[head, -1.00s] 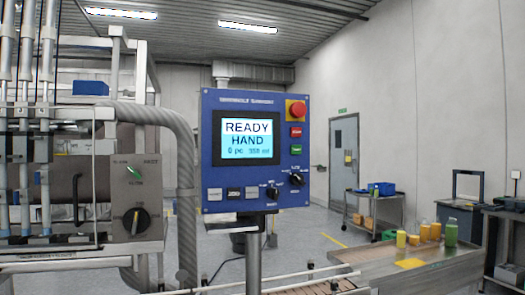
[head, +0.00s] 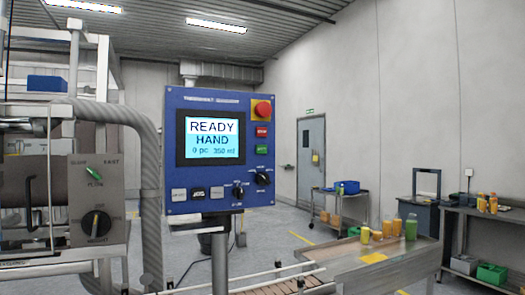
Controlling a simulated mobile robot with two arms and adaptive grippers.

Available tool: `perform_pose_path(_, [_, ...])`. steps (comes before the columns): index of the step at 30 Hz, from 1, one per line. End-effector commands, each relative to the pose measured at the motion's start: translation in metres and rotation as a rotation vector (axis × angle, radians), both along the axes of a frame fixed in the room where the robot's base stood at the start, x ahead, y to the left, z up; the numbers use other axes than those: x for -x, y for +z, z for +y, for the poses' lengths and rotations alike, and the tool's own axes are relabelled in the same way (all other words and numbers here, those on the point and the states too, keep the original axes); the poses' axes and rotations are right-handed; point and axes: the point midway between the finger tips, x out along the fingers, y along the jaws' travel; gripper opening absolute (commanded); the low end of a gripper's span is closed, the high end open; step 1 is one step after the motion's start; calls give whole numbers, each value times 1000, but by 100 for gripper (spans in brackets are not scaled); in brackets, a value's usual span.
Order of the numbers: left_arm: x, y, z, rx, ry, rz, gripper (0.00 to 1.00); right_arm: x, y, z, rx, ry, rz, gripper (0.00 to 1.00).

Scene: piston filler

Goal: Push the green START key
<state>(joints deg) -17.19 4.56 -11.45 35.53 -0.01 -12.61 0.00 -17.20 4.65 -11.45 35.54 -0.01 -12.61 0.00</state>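The green START key (head: 262,149) is on the right side of the blue control panel (head: 218,195), below a red key (head: 262,131) and the red emergency-stop knob on its yellow plate (head: 262,109). The panel's screen (head: 211,139) reads READY, HAND, 0 pc, 350 ml. Below the screen are a few small push keys (head: 198,193) and two black rotary knobs (head: 262,178). Neither of my grippers shows in the head view. Nothing covers the green key.
A grey box with a green switch and a knob (head: 96,223) and a thick grey hose (head: 150,200) stand left of the panel. A conveyor (head: 290,285) runs below, toward a table with several bottles (head: 388,231).

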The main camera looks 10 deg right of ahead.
Motion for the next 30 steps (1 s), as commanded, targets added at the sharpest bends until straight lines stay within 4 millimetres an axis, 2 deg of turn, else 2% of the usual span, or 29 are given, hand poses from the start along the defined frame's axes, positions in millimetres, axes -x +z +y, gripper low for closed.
perform_pose_path(1, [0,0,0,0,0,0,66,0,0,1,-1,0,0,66])
perform_pose_path(2, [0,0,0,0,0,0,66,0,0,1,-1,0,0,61])
perform_pose_path(13, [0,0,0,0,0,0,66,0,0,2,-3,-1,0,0])
perform_pose_path(30, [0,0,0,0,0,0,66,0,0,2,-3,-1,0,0])
